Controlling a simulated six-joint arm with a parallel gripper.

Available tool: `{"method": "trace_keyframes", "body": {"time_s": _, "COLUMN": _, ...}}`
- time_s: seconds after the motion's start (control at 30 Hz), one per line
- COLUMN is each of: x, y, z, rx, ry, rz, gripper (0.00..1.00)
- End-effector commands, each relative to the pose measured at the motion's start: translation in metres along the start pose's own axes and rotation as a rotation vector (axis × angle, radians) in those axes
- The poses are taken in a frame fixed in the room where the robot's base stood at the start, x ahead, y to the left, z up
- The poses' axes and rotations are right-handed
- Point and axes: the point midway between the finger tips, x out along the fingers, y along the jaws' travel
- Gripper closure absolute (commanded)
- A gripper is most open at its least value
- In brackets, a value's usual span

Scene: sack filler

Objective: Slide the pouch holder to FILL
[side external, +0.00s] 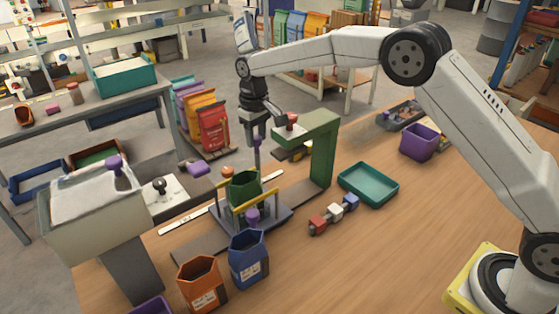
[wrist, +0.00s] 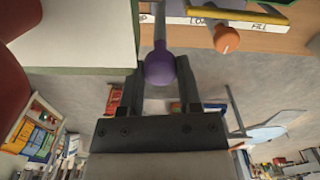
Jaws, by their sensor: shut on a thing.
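The pouch holder (side external: 283,216) is a dark sliding base with yellow rails (side external: 269,193) and a green pouch (side external: 243,186) standing in it. It sits on a track on the bench; a purple knob (side external: 252,215) is at its front. My gripper (side external: 257,132) is above and behind the pouch, shut on a purple ball knob on a grey rod. In the wrist view the knob (wrist: 160,68) is between my fingers. Where the rod's lower end joins is hidden. A white label strip (wrist: 225,22) reads FILL at its right; an orange knob (wrist: 227,40) is near it.
A green filler arm (side external: 322,150) with a red knob stands right of my gripper. A hopper (side external: 95,205) is at left. A teal tray (side external: 368,185) and small blocks (side external: 335,212) lie right.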

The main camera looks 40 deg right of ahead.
Motion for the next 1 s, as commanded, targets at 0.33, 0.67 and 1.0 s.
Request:
{"method": "trace_keyframes", "body": {"time_s": 0.33, "x": -0.001, "y": -0.034, "z": -0.007, "rx": -0.004, "ry": 0.001, "rz": -0.001, "gripper": 1.00}}
{"method": "trace_keyframes", "body": {"time_s": 0.67, "x": -0.002, "y": -0.080, "z": -0.016, "rx": -0.005, "ry": 0.005, "rz": -0.002, "gripper": 1.00}}
{"method": "trace_keyframes", "body": {"time_s": 1.0, "x": -0.002, "y": -0.114, "z": -0.023, "rx": -0.003, "ry": 0.007, "rz": -0.002, "gripper": 1.00}}
